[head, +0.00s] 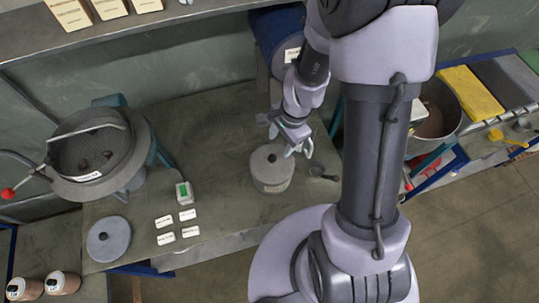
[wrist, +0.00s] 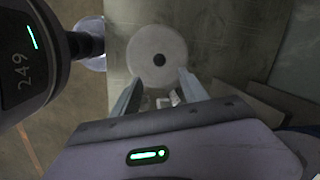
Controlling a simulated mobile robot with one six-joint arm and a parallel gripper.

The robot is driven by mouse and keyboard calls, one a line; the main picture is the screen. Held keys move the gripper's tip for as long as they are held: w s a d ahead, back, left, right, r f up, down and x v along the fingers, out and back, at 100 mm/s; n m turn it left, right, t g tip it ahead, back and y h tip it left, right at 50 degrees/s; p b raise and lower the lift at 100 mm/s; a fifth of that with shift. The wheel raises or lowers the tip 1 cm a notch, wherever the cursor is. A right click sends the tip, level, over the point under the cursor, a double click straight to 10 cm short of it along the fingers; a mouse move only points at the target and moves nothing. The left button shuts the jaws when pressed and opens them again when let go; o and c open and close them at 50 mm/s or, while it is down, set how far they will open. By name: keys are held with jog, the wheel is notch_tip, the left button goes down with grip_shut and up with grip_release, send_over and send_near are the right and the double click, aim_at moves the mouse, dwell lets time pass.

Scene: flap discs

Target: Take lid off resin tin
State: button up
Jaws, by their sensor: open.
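The resin tin (head: 271,186) looks like the squat grey cylinder on the workbench, just below my gripper in the head view. Its round pale lid (head: 263,160) is on top, with a dark knob or hole at the centre. In the wrist view the lid (wrist: 141,49) shows from above, beyond the fingertips, with the dark spot in the middle. My gripper (head: 289,143) is open and empty, on the far side of the tin. Its two fingers (wrist: 160,82) point towards the lid's near edge. I cannot tell whether they touch it.
A dark scoop (head: 322,173) lies right of the tin. Another grey disc (head: 109,239) lies at the bench's left, near several white labels (head: 165,221) and a green-buttoned box (head: 185,192).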

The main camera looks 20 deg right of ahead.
jog(key=b, duration=0.1)
send_over(273, 157)
jog(key=d, duration=0.1)
notch_tip(273, 157, down, 4)
jog(key=shift+w+d+f, duration=0.1)
jog(key=f+b, duration=0.1)
jog(key=f, duration=0.1)
jog(key=a+f+b, duration=0.1)
jog(key=f+b, duration=0.1)
jog(key=f, duration=0.1)
jog(key=shift+b, duration=0.3)
jog(key=shift+a+f, duration=0.1)
jog(key=shift+f, duration=0.1)
jog(key=shift+r, duration=0.2)
grip_shut()
